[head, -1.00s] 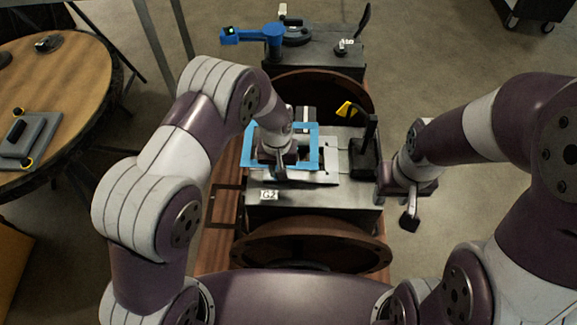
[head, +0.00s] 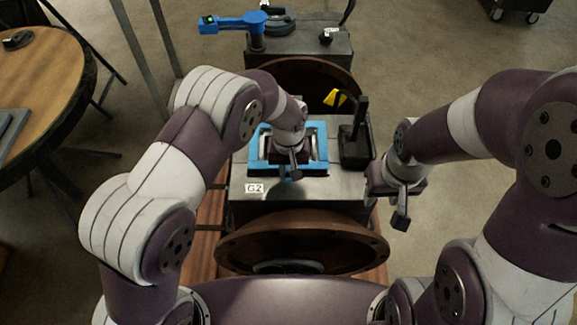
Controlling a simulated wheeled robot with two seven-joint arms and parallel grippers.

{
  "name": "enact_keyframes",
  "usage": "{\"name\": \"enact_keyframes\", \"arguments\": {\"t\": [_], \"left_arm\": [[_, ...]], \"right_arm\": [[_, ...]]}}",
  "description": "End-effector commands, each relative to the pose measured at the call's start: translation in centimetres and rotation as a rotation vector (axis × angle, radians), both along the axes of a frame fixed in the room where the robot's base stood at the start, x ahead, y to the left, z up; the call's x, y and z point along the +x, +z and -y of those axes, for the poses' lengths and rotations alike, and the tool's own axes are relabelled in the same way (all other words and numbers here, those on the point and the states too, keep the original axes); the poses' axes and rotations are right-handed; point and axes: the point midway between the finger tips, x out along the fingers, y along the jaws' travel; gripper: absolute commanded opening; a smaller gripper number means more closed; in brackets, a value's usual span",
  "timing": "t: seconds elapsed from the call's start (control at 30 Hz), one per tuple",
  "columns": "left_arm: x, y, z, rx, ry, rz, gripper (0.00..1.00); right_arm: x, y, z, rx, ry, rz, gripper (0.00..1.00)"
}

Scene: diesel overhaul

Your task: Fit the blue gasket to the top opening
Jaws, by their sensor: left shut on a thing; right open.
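The blue gasket (head: 322,150) is a square frame over the top of the dark block labelled G2 (head: 340,190). It lines up closely with the top opening (head: 264,147), whose pale rim shows inside the frame. I cannot tell whether the gasket rests flat on the block or hovers just above it. My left gripper (head: 290,168) is above the opening, shut on the gasket; its wrist hides part of the frame and opening. My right gripper (head: 398,205) is open and empty, to the right of the block.
A brown flanged wheel (head: 300,245) is in front. Behind is another dark block (head: 305,50) with a blue arm-like device (head: 235,22). A round wooden table (head: 45,90) is at left.

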Motion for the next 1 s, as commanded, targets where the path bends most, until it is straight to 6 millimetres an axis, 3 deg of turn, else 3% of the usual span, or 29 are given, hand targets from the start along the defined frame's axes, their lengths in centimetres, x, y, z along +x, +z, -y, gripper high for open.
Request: {"name": "enact_keyframes", "arguments": {"t": [1.0], "left_arm": [[-0.09, -0.07, -0.01, 0.0, 0.0, 0.0, 0.0]], "right_arm": [[0.0, 0.88, 0.0, 0.0, 0.0, 0.0, 0.43]]}}
